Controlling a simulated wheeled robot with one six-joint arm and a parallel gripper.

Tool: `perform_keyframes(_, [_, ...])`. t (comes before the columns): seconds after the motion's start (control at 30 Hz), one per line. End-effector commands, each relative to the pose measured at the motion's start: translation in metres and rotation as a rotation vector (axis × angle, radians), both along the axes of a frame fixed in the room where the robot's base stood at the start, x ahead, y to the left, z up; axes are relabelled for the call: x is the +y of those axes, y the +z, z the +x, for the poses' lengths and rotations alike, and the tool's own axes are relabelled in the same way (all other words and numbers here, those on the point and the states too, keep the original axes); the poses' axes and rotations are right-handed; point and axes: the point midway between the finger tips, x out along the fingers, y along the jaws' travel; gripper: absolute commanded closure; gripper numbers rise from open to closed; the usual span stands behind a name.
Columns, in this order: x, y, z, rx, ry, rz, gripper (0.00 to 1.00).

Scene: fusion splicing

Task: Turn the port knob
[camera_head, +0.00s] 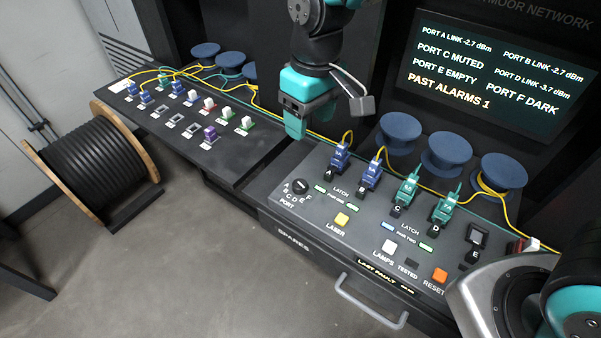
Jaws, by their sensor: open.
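The port knob (299,186) is a small round black knob on the left end of the sloped dark panel (340,238). Port letters are printed around it and "PORT" below it; its exact pointer direction is too small to read. My gripper (298,124), teal and dark, hangs above and behind the knob, near the panel's back left corner. It is open, appears empty and is apart from the knob. The display (490,75) reads port A link, port B link, port C muted, port D link, port E empty, port F dark, past alarms 1.
Blue connector plugs (340,157) and green plugs (407,189) with cables stand right of the knob. A yellow laser button (341,220) sits to its right and nearer the front. A lower shelf (235,165) with connectors is left. A drawer handle (369,303) sticks out in front.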

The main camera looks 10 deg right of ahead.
Motion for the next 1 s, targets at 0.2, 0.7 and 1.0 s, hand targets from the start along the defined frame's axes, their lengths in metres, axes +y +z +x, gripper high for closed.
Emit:
perform_keyframes(0.2, [0.014, -0.025, 0.022, -0.004, 0.008, -0.057, 0.38])
perform_keyframes(0.7, [0.012, -0.12, 0.022, 0.001, 0.005, -0.06, 0.38])
perform_keyframes(1.0, [0.012, -0.177, 0.022, -0.002, 0.005, -0.059, 0.38])
